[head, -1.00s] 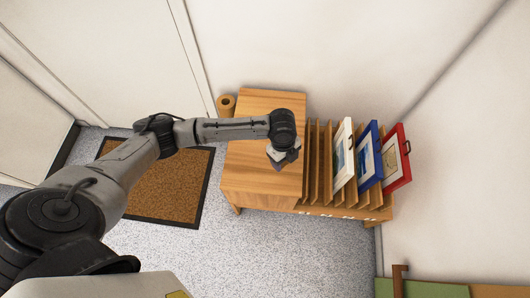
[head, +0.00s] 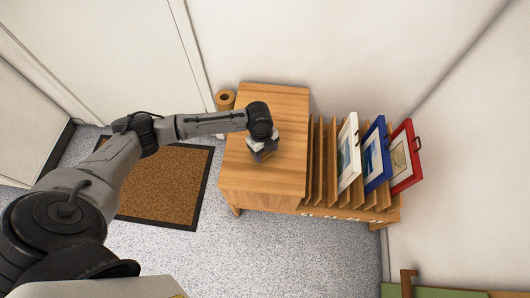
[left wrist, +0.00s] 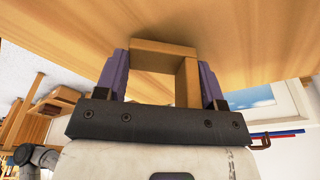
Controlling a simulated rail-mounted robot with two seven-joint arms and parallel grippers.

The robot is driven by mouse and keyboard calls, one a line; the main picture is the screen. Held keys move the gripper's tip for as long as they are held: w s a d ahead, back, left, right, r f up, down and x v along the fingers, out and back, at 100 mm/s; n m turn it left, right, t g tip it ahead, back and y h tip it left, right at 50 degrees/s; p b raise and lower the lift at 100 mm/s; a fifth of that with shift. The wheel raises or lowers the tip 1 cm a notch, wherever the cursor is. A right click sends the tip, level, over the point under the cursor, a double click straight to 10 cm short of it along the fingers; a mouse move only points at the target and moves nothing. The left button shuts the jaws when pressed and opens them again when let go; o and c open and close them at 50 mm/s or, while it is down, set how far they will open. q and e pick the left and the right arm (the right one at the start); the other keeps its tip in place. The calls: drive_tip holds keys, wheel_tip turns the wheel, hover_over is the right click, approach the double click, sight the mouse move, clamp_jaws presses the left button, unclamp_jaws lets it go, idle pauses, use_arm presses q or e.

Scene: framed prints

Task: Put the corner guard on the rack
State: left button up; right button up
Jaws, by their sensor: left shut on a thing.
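My left gripper (head: 262,154) is over the wooden top (head: 270,108) at the left part of the rack unit. In the left wrist view, its purple fingers (left wrist: 163,80) are shut on a tan, angular corner guard (left wrist: 187,78), which spans the gap between them. The guard is close to the wooden surface; I cannot tell whether it touches. In the head view the gripper mostly hides it. The slotted wooden rack (head: 318,165) adjoins the top on the right. My right gripper is not in view.
White-framed (head: 348,152), blue-framed (head: 376,155) and red-framed (head: 405,157) prints stand in the rack's right slots; its left slots are empty. A brown roll (head: 225,98) stands behind the top's left corner. A brown mat (head: 165,185) lies on the floor. Walls border the unit behind.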

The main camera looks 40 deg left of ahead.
use_arm(q)
drive_tip(key=shift+f, duration=0.45)
drive_tip(key=shift+r, duration=0.1)
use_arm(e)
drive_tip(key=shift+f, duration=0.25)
use_arm(q)
drive_tip(key=o, duration=0.9)
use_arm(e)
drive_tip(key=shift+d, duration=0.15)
